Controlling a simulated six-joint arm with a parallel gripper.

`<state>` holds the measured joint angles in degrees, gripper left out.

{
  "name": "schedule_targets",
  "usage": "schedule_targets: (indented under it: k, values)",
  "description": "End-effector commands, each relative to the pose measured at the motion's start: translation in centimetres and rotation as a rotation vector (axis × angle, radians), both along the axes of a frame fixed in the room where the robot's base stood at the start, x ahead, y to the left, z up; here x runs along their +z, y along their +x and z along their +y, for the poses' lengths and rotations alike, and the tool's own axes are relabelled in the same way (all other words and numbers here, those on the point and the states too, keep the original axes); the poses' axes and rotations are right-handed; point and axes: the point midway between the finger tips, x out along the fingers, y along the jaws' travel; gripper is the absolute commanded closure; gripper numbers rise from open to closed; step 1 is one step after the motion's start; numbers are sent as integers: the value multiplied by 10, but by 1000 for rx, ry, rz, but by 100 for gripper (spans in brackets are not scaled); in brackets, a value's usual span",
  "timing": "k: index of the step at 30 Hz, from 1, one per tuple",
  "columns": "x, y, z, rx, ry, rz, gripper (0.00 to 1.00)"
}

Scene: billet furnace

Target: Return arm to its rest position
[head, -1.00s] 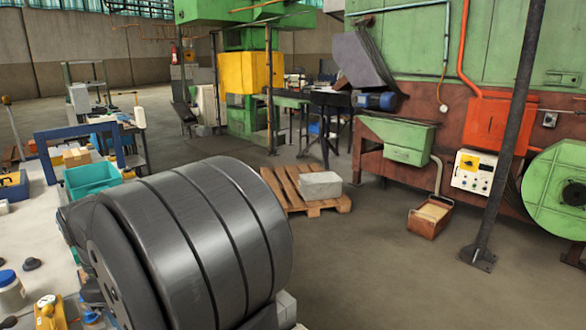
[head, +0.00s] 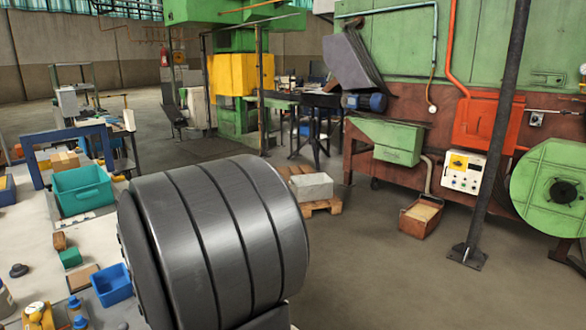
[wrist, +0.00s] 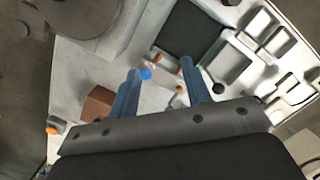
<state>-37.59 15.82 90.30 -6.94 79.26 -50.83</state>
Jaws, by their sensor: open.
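My gripper (wrist: 160,71) shows in the wrist view with its two blue fingers apart and nothing between them. It hangs over a pale worktop (wrist: 75,85), and how high it is cannot be told. A brown block (wrist: 97,104) lies left of the left finger. A dark square pad (wrist: 190,28) and a pale tray with compartments (wrist: 262,30) lie beyond the fingers. A small blue-capped item (wrist: 146,73) shows near the left fingertip. In the head view, a big dark ribbed cylinder of my arm fills the lower middle and the gripper is hidden.
The bench at left carries a teal bin (head: 82,190), a small blue bin (head: 112,285) and a blue frame (head: 72,140). A pallet with a grey block (head: 312,187) stands on the floor. A dark post (head: 497,130) stands before the furnace machinery. The floor at lower right is clear.

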Motion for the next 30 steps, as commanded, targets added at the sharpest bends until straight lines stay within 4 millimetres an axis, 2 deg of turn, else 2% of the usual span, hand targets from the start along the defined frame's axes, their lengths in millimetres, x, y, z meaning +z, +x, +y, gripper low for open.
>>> schedule_targets:
  k: [1,9,15,21,30]
  values:
    - [-11,-1,0,1,-3,3,56]
    - [-64,-1,0,0,-3,3,56]
    - [-93,0,0,0,-1,1,56]
    - [-106,0,0,-1,0,0,56]
    - [-107,0,0,-1,1,0,56]
